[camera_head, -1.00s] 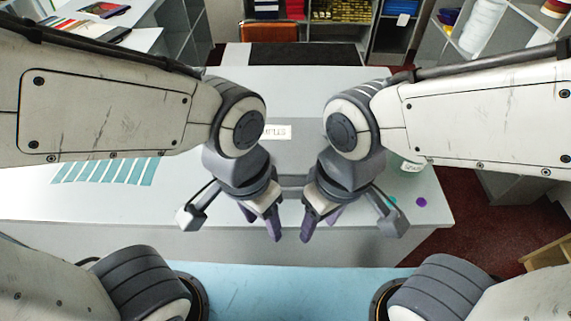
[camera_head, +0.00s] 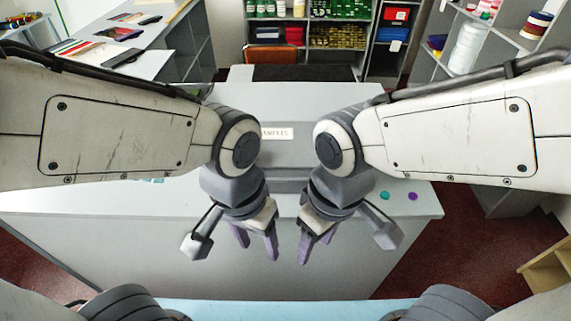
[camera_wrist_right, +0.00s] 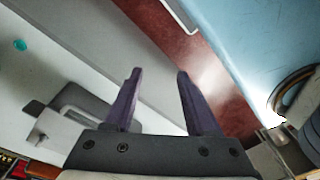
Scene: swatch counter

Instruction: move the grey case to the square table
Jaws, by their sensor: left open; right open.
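The grey case (camera_head: 287,158) lies on the pale grey counter (camera_head: 150,203), between my forearms, with a white label on top. My arms hide its left and right sides. In the right wrist view a dark grey case part with a handle-like opening (camera_wrist_right: 88,101) shows beside my fingers. My left gripper (camera_head: 257,248) is open and empty, in front of the counter's near edge. My right gripper (camera_head: 315,250) is open and empty beside it; its fingers also show apart in the right wrist view (camera_wrist_right: 159,75). I cannot tell which surface is the square table.
Small teal (camera_head: 385,195) and purple (camera_head: 413,196) discs lie at the counter's right. A table with swatches (camera_head: 120,40) stands at the back left. An orange chair (camera_head: 275,54) and stocked shelves (camera_head: 340,35) are behind.

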